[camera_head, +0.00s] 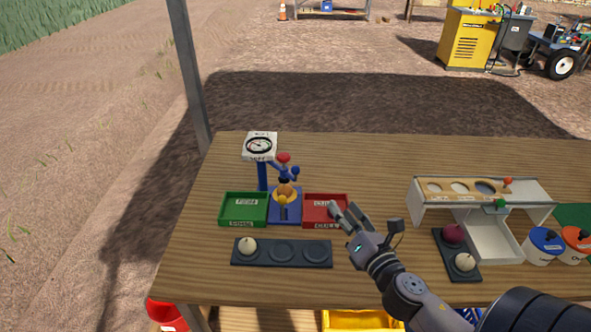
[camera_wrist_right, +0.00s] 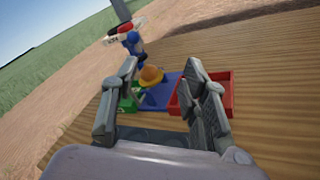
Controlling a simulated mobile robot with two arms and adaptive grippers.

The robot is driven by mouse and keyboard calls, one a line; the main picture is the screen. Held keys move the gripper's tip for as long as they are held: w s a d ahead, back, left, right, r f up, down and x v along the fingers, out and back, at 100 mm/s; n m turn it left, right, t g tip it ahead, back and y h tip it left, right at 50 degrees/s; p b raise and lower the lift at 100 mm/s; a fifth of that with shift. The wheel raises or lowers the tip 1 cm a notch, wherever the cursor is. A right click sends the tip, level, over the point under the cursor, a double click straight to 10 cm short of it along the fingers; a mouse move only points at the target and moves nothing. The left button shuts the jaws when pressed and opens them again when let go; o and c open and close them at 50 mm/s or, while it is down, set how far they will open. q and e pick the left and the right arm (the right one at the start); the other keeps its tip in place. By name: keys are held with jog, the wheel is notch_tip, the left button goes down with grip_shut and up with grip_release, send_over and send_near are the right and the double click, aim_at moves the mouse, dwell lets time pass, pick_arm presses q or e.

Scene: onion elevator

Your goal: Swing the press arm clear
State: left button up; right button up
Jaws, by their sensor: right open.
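The press (camera_head: 284,187) stands at the left of the table, a blue device with a red knob on top and a blue ball-ended arm (camera_head: 294,172). An onion (camera_head: 285,193) sits in it on a blue base (camera_head: 284,212); it also shows in the right wrist view (camera_wrist_right: 151,77). A dial gauge (camera_head: 260,146) stands on a blue post just behind left. My right gripper (camera_head: 343,212) is open and empty, over the right part of the red tray (camera_head: 318,221), apart from the press. My left gripper is not in view.
A green tray (camera_head: 243,222) is left of the press. A dark strip (camera_head: 282,253) with one pale onion lies in front. A white sorting rack (camera_head: 483,190), a dark tray with onions (camera_head: 444,249) and lidded pots (camera_head: 543,246) stand at right. The table's back middle is clear.

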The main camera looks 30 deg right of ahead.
aim_at(299, 171)
jog(key=w+n+y+p, duration=0.1)
jog(key=w+n, duration=0.1)
jog(key=w, duration=0.4)
jog(key=w+a+n+y+p, duration=0.1)
jog(key=w+n, duration=0.1)
jog(key=w, duration=0.4)
jog(key=w+a+n+y+p, duration=0.1)
jog(key=w+n+p, duration=0.1)
jog(key=w, duration=0.4)
jog(key=shift+w+a+r+n+t, duration=0.2)
jog(key=shift+r+n+t, duration=0.15)
jog(key=shift+n, duration=0.15)
jog(key=shift+s, duration=0.1)
jog(key=shift+c, duration=0.6)
jog(key=c, duration=0.8)
jog(key=shift+r, duration=0.1)
grip_shut()
jog(key=shift+d+r, duration=0.1)
